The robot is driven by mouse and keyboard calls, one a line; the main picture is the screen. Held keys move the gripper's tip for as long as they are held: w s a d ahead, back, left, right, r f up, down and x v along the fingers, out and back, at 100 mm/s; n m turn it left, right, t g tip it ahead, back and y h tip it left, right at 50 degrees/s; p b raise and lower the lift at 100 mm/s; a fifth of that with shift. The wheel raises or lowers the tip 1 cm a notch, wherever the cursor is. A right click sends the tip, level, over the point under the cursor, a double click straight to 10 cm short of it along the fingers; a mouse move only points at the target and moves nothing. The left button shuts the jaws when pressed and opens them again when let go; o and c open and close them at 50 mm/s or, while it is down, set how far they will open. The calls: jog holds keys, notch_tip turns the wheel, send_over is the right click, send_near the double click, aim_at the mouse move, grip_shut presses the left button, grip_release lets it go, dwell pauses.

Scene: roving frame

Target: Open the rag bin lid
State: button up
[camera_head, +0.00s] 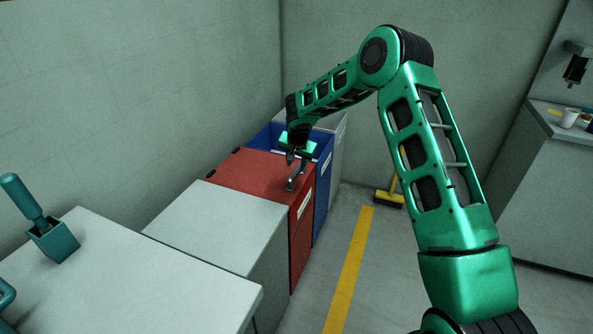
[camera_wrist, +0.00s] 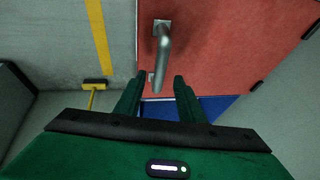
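A red bin (camera_head: 258,174) stands along the wall, its flat red lid lying shut; the label on its front is too small to read. The lid also fills the upper right of the wrist view (camera_wrist: 230,40). A grey metal bar handle (camera_wrist: 164,45) is fixed on the lid near its front edge; it also shows in the head view (camera_head: 291,184). My gripper (camera_head: 292,157) is above the lid, at the far end of the handle. In the wrist view its two fingers (camera_wrist: 157,82) are apart, with the handle's end between them in the picture; whether they touch it I cannot tell.
A blue bin (camera_head: 323,170) stands just behind the red one, with a grey unit beyond. A pale cabinet (camera_head: 215,222) is in front. A yellow broom (camera_head: 389,198) stands on the floor to the right, beyond a yellow floor line (camera_head: 352,260).

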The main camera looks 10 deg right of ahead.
aim_at(296, 170)
jog(key=shift+x, duration=2)
